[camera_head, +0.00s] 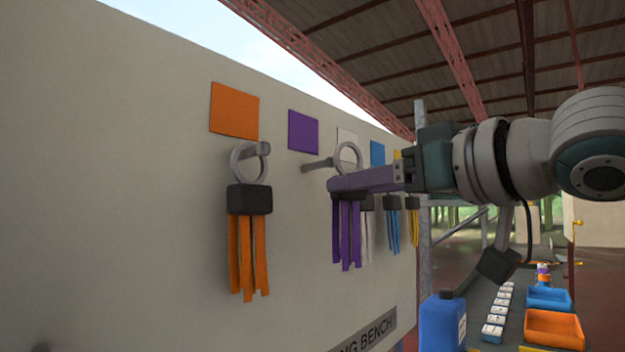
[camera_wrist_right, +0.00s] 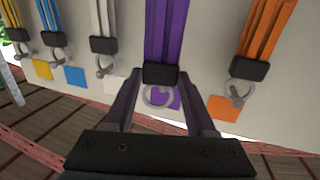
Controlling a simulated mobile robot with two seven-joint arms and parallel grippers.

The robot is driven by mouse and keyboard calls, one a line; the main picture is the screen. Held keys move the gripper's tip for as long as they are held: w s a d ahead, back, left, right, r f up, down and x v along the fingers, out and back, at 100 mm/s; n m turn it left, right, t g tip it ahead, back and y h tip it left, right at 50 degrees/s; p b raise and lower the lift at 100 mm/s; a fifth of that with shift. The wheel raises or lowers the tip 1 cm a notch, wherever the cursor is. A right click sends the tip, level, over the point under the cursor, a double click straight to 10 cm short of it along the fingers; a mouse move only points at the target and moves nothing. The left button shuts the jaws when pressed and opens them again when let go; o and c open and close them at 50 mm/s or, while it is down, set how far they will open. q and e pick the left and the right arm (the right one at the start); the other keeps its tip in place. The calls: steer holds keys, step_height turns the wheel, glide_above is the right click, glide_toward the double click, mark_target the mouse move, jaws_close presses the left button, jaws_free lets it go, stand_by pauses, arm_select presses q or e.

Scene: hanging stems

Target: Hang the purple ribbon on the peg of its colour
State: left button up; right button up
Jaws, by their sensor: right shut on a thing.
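The purple ribbon (camera_head: 347,236) hangs straight down from a black block with a grey ring (camera_head: 348,143) on top. My right gripper (camera_head: 342,184) is shut on that block; the wrist view shows the block (camera_wrist_right: 160,73) between the fingertips. The purple square (camera_head: 303,131) is on the board, with a grey peg (camera_head: 316,165) sticking out below it. In the wrist view the ring (camera_wrist_right: 158,105) overlaps the purple square. My left gripper is not in view.
The orange ribbon (camera_head: 247,255) hangs on its peg under the orange square (camera_head: 234,110), left of the purple one. White (camera_wrist_right: 103,18), blue (camera_wrist_right: 50,15) and yellow (camera_wrist_right: 13,14) ribbons hang on the other side. A blue jug (camera_head: 442,322) and bins (camera_head: 553,329) stand low at right.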

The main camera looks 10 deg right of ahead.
steer(key=shift+w+a+f, duration=0.15)
steer(key=shift+w+a, duration=1)
steer(key=shift+w, duration=0.2)
steer(key=shift+w+a+f, duration=0.3)
steer(key=shift+w+f, duration=0.15)
steer(key=o, duration=1.4)
